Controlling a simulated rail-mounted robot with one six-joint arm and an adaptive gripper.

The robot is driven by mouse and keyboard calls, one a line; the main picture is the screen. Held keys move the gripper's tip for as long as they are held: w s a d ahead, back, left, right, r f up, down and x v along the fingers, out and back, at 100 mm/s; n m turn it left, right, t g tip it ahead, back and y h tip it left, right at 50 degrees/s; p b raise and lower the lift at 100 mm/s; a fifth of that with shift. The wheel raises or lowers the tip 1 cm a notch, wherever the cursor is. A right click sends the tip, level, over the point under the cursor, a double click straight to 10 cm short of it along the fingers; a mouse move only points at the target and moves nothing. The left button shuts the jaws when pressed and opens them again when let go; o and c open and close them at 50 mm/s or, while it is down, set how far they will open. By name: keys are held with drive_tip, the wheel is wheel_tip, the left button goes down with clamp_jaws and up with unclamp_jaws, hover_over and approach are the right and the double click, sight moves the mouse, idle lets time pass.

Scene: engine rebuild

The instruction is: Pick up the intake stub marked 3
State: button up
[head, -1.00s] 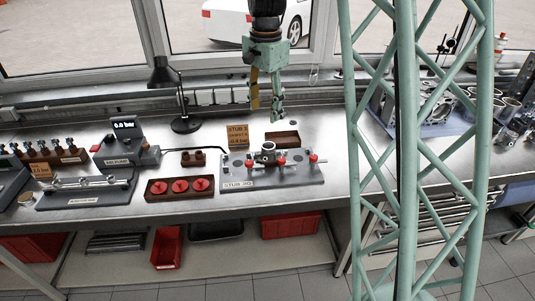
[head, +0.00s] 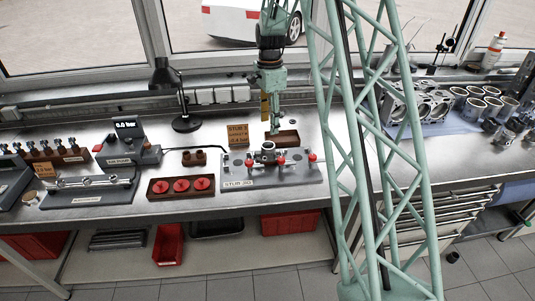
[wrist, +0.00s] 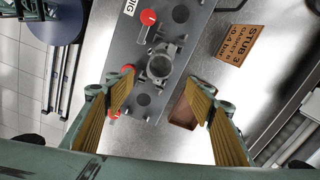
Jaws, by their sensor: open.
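A grey ring-shaped stub (head: 268,149) stands in the stub jig (head: 300,175) on the steel bench, with red knobs around it. In the wrist view the stub (wrist: 160,65) shows its round open bore from above. No number is readable on it. My gripper (head: 272,126) is above and slightly behind the jig. In the wrist view its two yellow-padded fingers (wrist: 162,92) are wide apart and empty, with the stub ahead between their tips. A wooden card (wrist: 237,45) reading "STUB 3" lies to the right of the jig there.
A brown block with red caps (head: 180,187) lies left of the jig. A shallow brown tray (head: 284,137) is behind it. A black lamp (head: 185,122) stands further back. My green lattice column blocks the view to the right.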

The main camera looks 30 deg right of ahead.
drive_tip(key=shift+d+f, duration=0.1)
drive_tip(key=shift+f, duration=0.1)
idle(0.3)
hover_over(269, 145)
drive_tip(key=s, duration=0.2)
drive_tip(key=shift+a+f, duration=0.15)
drive_tip(key=shift+f, duration=1.25)
drive_tip(key=shift+a+f, duration=0.15)
drive_tip(key=shift+f, duration=1.3)
drive_tip(key=shift+a+f, duration=0.15)
drive_tip(key=shift+f, duration=1.25)
drive_tip(key=shift+a+f+p, duration=0.2)
drive_tip(key=shift+f+p, duration=0.25)
drive_tip(key=shift+f, duration=2.15)
drive_tip(key=c, duration=1.1)
